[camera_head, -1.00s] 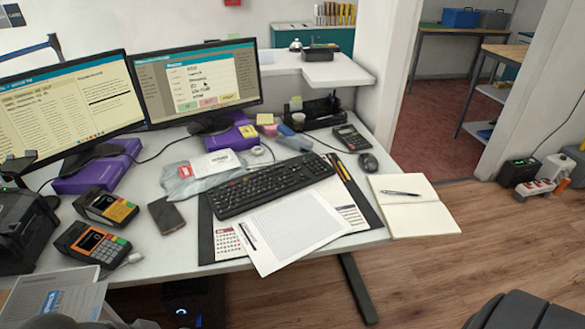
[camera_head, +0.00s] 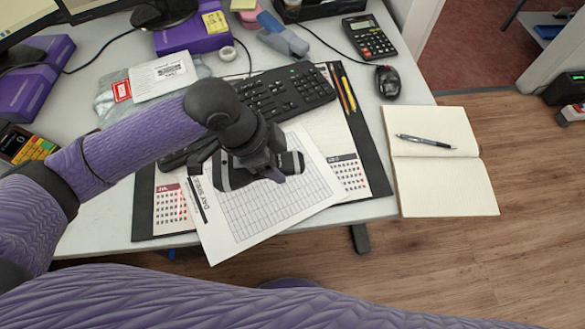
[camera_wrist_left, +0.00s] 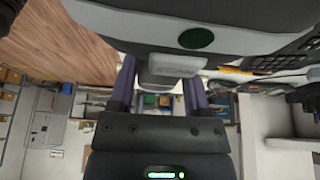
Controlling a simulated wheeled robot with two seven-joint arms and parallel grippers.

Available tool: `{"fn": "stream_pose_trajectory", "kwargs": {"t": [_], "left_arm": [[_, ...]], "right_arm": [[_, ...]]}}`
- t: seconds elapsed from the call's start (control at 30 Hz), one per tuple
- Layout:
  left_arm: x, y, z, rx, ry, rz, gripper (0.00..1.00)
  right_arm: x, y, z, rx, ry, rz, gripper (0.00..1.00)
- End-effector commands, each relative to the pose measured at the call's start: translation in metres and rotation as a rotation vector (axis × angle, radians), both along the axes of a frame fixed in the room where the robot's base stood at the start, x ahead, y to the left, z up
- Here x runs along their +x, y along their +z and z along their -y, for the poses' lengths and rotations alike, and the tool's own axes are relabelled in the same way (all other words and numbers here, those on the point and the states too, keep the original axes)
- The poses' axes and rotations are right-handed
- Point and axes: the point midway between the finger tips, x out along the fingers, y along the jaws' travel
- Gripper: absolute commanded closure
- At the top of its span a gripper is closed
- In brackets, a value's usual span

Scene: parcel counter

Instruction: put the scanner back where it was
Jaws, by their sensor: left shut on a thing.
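My left gripper (camera_head: 271,173) is over the printed sheet (camera_head: 260,212) in front of the keyboard, with its purple fingers shut. They are shut on a dark body with grey bands (camera_head: 293,162), which looks like the scanner. In the left wrist view the held scanner (camera_wrist_left: 130,22) fills the top, grey and black with a green oval. A pale block of it sits between my left fingers (camera_wrist_left: 160,80). The gripper hides part of it in the head view. I cannot tell whether it touches the sheet. My right gripper is not in view.
The keyboard (camera_head: 285,92) lies behind the sheet on the desk mat (camera_head: 366,150). A mouse (camera_head: 387,84), a calculator (camera_head: 368,37) and an open notebook with a pen (camera_head: 440,185) are to the right. A plastic bag with a label (camera_head: 160,75) and a purple box (camera_head: 190,33) are behind.

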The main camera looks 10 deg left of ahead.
Motion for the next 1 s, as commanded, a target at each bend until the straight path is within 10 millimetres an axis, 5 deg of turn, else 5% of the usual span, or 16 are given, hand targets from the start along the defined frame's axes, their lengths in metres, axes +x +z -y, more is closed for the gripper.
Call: {"fn": "stream_pose_trajectory", "kwargs": {"t": [0.1,0.37,0.7,0.73,0.9,1.0], "left_arm": [[-0.001,-0.036,0.0,0.001,0.0,-0.007,1.0],[-0.001,-0.089,0.0,0.002,-0.001,-0.008,1.0],[-0.001,-0.09,0.0,0.001,-0.001,-0.001,1.0],[-0.001,-0.091,0.0,0.001,-0.001,-0.001,0.37],[-0.001,-0.09,0.0,0.001,-0.001,-0.001,0.03],[-0.001,-0.09,0.0,0.001,-0.001,-0.001,0.03]], "right_arm": [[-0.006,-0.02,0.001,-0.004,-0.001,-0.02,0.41],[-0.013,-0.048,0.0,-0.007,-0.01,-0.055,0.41],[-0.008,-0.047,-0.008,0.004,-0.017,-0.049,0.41],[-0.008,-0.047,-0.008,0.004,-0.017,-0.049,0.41],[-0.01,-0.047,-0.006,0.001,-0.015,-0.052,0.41],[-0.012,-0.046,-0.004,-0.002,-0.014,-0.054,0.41]]}}
